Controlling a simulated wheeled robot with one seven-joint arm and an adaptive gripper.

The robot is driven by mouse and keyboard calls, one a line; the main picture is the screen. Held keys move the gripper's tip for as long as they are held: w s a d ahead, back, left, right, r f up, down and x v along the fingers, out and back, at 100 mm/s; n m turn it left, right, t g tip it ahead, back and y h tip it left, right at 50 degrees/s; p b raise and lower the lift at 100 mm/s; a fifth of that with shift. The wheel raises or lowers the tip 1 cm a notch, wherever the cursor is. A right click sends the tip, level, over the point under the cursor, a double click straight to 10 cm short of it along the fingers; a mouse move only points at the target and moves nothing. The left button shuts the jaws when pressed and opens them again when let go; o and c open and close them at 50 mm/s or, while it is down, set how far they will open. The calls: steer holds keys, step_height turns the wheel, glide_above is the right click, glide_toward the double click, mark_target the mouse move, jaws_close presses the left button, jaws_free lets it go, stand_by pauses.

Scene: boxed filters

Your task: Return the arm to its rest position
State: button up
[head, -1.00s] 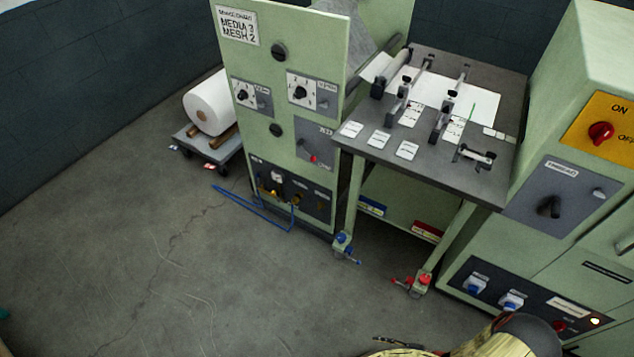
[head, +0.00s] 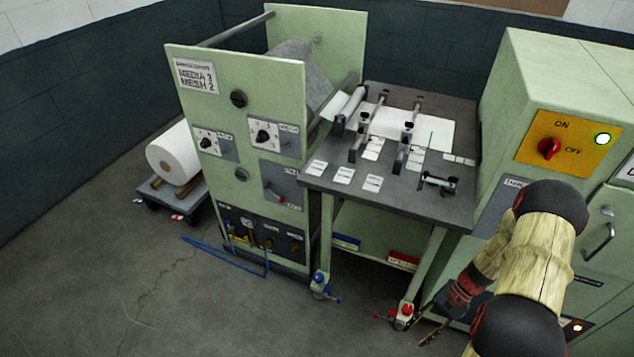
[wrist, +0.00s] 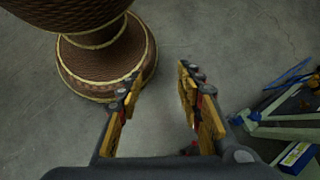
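My arm rises at the lower right of the head view, bent in front of the right-hand green cabinet. My gripper (head: 432,332) hangs low at its end, pointing down and left, near the table's front leg. In the wrist view my gripper (wrist: 158,88) has its two yellow-and-dark fingers well apart. Only bare concrete floor shows between them, so it is open and empty. The join of the arm to my body is out of the head view.
The green cabinet (head: 540,70) stands close behind my arm, with a red switch (head: 550,148). The grey-topped table (head: 400,195) and the green media machine (head: 240,130) stand to its left. A blue hose (head: 225,258) lies on the floor. The floor at lower left is clear.

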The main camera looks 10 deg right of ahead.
steer(key=a+r+n+h, duration=0.2)
steer(key=r, duration=0.9)
steer(key=a+r+n+h, duration=0.2)
steer(key=r+n+h, duration=0.1)
steer(key=r, duration=0.7)
steer(key=s+a+r+n+t+h, duration=0.1)
steer(key=a+r+n+t, duration=0.1)
steer(key=a+r, duration=0.3)
steer(key=s+a+r+n+t+h+b, duration=0.1)
steer(key=s+a+r+n+t, duration=0.1)
steer(key=r, duration=0.8)
steer(key=s+a+r+n+t+b, duration=0.1)
steer(key=s+a+r+n+t, duration=0.1)
steer(key=a+r+t, duration=0.2)
steer(key=a+r, duration=0.3)
steer(key=r, duration=0.1)
steer(key=shift+s+a+r+h, duration=0.15)
steer(key=shift+a+r+h, duration=0.15)
steer(key=shift+r+h, duration=0.1)
